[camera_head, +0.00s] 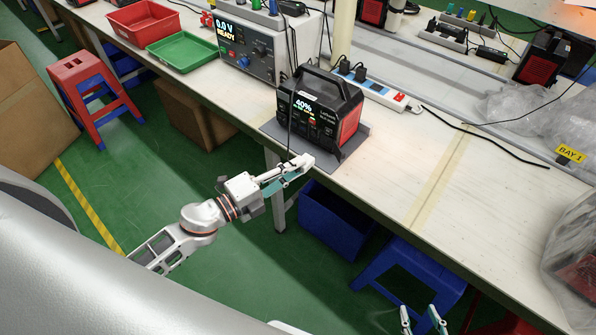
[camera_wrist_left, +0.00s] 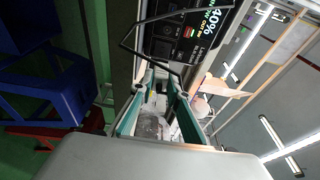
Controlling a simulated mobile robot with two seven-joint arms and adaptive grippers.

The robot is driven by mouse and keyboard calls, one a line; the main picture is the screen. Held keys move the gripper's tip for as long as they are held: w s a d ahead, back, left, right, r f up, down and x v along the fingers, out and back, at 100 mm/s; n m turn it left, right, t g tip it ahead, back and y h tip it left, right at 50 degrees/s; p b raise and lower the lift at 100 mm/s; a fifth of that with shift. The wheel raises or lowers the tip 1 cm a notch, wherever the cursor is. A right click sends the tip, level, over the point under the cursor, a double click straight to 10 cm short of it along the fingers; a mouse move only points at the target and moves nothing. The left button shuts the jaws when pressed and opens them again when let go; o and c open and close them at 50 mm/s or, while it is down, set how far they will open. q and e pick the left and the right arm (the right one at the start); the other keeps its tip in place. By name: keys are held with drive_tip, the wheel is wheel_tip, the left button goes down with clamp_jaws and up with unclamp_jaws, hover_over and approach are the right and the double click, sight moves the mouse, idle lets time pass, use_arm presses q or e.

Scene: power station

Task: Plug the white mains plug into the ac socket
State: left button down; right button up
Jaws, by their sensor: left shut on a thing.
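The black and red power station (camera_head: 325,118) stands on a grey mat on the bench, with its display reading 40%. Its front panel also shows in the left wrist view (camera_wrist_left: 172,42). I cannot clearly pick out the ac socket. My left gripper (camera_head: 298,168) is in front of the station, just off the bench edge, shut on the white mains plug. The plug (camera_wrist_left: 152,124) shows as a pale body between the fingers in the left wrist view, partly hidden by them. A black cord loops near the fingertips. My right gripper (camera_head: 423,321) is open and empty at the bottom.
A power strip (camera_head: 373,88) lies behind the station and a bench instrument (camera_head: 245,48) stands to its left. Red (camera_head: 143,20) and green (camera_head: 182,50) trays are further left. The bench right of the station is mostly clear. A blue bin (camera_head: 335,222) and blue stool (camera_head: 410,272) stand below.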

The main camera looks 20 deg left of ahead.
sight(305, 155)
use_arm(q)
drive_tip(key=shift+w+d, duration=0.25)
drive_tip(key=shift+w, duration=0.6)
drive_tip(key=shift+w+d, duration=0.3)
drive_tip(key=shift+w, duration=0.6)
drive_tip(key=shift+w+d, duration=0.25)
drive_tip(key=shift+w, duration=0.6)
drive_tip(key=shift+w+d+p, duration=0.15)
drive_tip(key=shift+w+p, duration=0.4)
drive_tip(key=shift+w, duration=0.3)
idle(0.3)
drive_tip(key=c, duration=1.8)
unclamp_jaws()
drive_tip(key=shift+c, duration=0.2)
drive_tip(key=shift+s, duration=0.1)
drive_tip(key=v, duration=1.1)
drive_tip(key=shift+s+a, duration=0.2)
drive_tip(key=shift+s, duration=0.15)
drive_tip(key=s+d+f+n+g+y, duration=0.1)
drive_tip(key=s+f+n+g+y, duration=0.1)
drive_tip(key=s+f+n, duration=0.5)
drive_tip(key=s+d+f+n+g+y, duration=0.2)
drive_tip(key=s+f+n+y, duration=0.3)
drive_tip(key=f+n, duration=0.6)
drive_tip(key=shift+s+f+n+g, duration=0.4)
drive_tip(key=shift+s+n, duration=0.7)
drive_tip(key=shift+s, duration=0.05)
